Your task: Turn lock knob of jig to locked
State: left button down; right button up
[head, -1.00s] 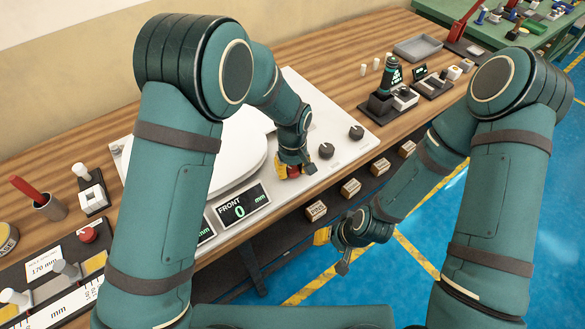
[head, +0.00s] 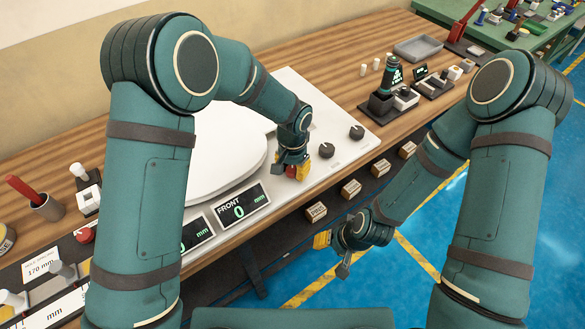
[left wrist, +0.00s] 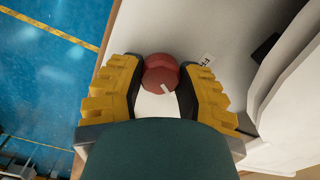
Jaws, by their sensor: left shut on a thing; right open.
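The red lock knob (left wrist: 158,70) with a pale pointer mark shows in the left wrist view, on the white jig plate (head: 350,165) near its front edge. My left gripper (head: 296,173) is shut on this knob; its yellow fingers (left wrist: 160,90) sit on either side of it. In the head view the fingers mostly hide the knob. A small printed label (left wrist: 205,61) lies beside it, too cut off to read. My right gripper (head: 332,254) is open and empty, low in front of the bench and away from the jig.
Two black knobs (head: 326,150) (head: 356,132) stand on the plate to the right of my left gripper. A white toilet seat (head: 228,160) lies behind-left, and a FRONT display (head: 240,208) reads 0 mm. Labelled blocks (head: 316,212) line the bench front. The blue floor is clear.

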aim_at(293, 169)
pick_arm(q)
jog(key=shift+m, duration=1.5)
jog(key=c, duration=0.5)
grip_release()
notch_tip(293, 169, up, 12)
jog(key=shift+f, duration=0.1)
